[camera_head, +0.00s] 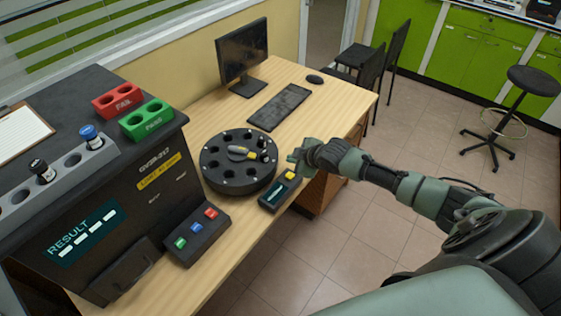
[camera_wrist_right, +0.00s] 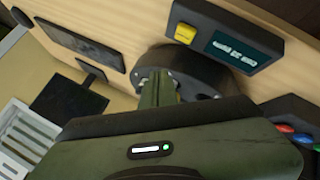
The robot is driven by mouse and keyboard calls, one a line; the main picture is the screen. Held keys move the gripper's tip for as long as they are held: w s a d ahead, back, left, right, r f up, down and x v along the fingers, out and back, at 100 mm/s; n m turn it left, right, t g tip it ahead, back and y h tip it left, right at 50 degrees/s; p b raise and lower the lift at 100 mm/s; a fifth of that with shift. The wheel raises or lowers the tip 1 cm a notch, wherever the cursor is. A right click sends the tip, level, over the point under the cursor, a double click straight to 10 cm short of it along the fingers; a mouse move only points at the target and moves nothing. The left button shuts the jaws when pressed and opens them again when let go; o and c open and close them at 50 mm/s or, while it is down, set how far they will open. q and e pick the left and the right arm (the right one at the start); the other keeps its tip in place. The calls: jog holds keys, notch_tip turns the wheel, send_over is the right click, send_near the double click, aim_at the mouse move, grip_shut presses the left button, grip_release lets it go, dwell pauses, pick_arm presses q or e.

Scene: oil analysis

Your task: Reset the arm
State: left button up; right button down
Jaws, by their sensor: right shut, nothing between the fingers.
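My right gripper (camera_head: 297,160) reaches in from the right and hangs above the desk's front edge, beside the black round carousel (camera_head: 238,190) and close to a small dark device with a yellow button and display (camera_head: 275,196). In the right wrist view its green fingers (camera_wrist_right: 157,88) are together with nothing between them. The carousel (camera_wrist_right: 205,72) shows partly behind the fingers, and the device (camera_wrist_right: 228,38) lies above them in the picture. My left gripper is in neither view.
A black analyzer (camera_head: 135,215) with a RESULT display stands at left, bearing a grey vial rack (camera_head: 60,178) and red (camera_head: 117,98) and green (camera_head: 147,119) racks. A button box (camera_head: 196,237) sits before it. Monitor (camera_head: 242,50) and keyboard (camera_head: 279,106) are behind.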

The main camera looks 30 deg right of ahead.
jog(key=s+a+f+m+g+y, duration=0.2)
jog(key=s+a+f+g, duration=0.15)
jog(key=s+a, duration=1.35)
jog(key=s+r+m+g+h, duration=0.1)
jog(key=s+r+m, duration=0.2)
jog(key=s, duration=0.5)
jog(key=s+r+m+g+h, duration=0.1)
jog(key=s+r+m, duration=0.2)
jog(key=s, duration=0.6)
notch_tip(320, 180, down, 29)
jog(key=g+b, duration=0.1)
jog(key=g, duration=0.1)
jog(key=s+d+f+b, duration=0.1)
jog(key=s+d+f, duration=0.1)
jog(key=s+f, duration=1.4)
jog(key=shift+s+d+f+n+g+h, duration=0.25)
jog(key=shift+s+d+n+g+h, duration=0.1)
jog(key=shift+s, duration=0.45)
